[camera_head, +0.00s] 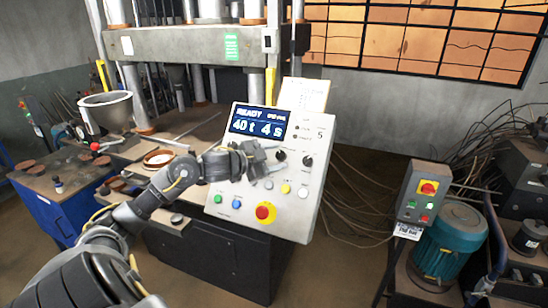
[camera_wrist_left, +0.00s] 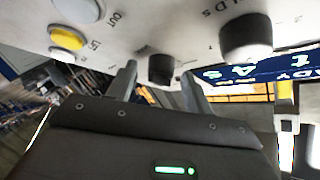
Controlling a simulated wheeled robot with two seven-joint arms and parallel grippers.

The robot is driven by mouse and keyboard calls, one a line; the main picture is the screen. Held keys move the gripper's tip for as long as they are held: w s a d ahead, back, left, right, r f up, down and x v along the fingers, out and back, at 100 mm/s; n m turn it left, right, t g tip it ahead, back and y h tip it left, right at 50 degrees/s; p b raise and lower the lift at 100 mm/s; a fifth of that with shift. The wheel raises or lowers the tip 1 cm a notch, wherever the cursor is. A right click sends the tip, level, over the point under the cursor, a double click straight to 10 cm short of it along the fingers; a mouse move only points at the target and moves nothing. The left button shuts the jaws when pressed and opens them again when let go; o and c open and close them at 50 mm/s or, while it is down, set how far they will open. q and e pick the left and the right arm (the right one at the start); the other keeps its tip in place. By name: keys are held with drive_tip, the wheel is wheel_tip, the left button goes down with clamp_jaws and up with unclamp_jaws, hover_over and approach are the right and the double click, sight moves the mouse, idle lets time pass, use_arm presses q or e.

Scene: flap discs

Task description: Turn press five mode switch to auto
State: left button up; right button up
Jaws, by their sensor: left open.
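The press control panel (camera_head: 270,125) is a tilted pale box marked 5. Its blue display (camera_head: 258,122) reads READY, 40 t and 4 s. Two dark rotary knobs sit right of my gripper, a left one (camera_head: 281,156) and a right one (camera_head: 308,161). Their labels and settings are too small to read, so I cannot tell which is the mode switch. My left gripper (camera_head: 262,158) is open just before the panel face. In the left wrist view, one dark knob (camera_wrist_left: 160,68) shows between the fingertips; contact cannot be told. Another knob (camera_wrist_left: 245,38) is farther right. My right gripper is out of view.
Below are a red emergency button (camera_head: 265,212), green (camera_head: 217,199), blue (camera_head: 236,205) and yellow (camera_head: 285,188) buttons. A grey switch box (camera_head: 422,195) and a teal motor (camera_head: 447,245) stand right. A blue-sided bench (camera_head: 60,215) stands left.

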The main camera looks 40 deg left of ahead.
use_arm(q)
drive_tip(key=shift+s, duration=0.1)
drive_tip(key=shift+s+a, duration=0.1)
drive_tip(key=shift+s, duration=0.15)
drive_tip(key=b+v, duration=0.4)
drive_tip(key=v, duration=0.6)
drive_tip(key=shift+s, duration=0.1)
